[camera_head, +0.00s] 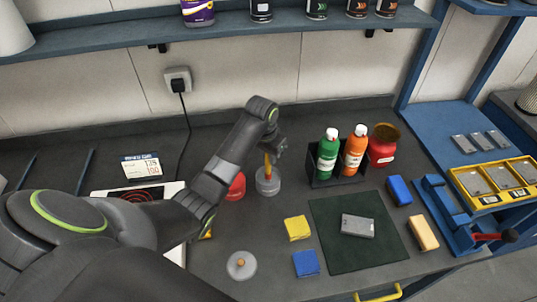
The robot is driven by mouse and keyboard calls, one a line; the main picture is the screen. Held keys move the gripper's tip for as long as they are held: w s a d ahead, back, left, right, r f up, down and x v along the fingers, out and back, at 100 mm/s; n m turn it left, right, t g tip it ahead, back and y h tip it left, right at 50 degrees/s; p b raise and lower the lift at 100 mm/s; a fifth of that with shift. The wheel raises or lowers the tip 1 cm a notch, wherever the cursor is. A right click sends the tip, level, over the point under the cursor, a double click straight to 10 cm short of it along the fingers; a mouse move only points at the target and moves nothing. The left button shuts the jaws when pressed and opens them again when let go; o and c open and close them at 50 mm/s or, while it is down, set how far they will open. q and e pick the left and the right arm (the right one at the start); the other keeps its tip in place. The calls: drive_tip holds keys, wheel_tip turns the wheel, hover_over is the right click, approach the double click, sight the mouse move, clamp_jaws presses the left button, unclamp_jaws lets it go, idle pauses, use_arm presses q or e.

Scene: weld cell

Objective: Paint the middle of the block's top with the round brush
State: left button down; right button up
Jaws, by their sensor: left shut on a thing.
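A grey block (358,226) lies flat on the dark green mat (340,255). My left gripper (270,147) is above a grey round pot (268,184) at the back middle of the bench. It is shut on a brush with an orange-yellow handle (267,163). The brush stands about upright, with its lower end in or just over the pot; its tip is hidden, so I cannot tell its shape. My right gripper is not in view.
A red pot (236,187) stands left of the grey pot. A rack with green (328,154) and orange (354,151) bottles stands behind the mat. Yellow (298,228) and blue (306,263) pads lie left of the mat. A blue vise (447,218) stands right.

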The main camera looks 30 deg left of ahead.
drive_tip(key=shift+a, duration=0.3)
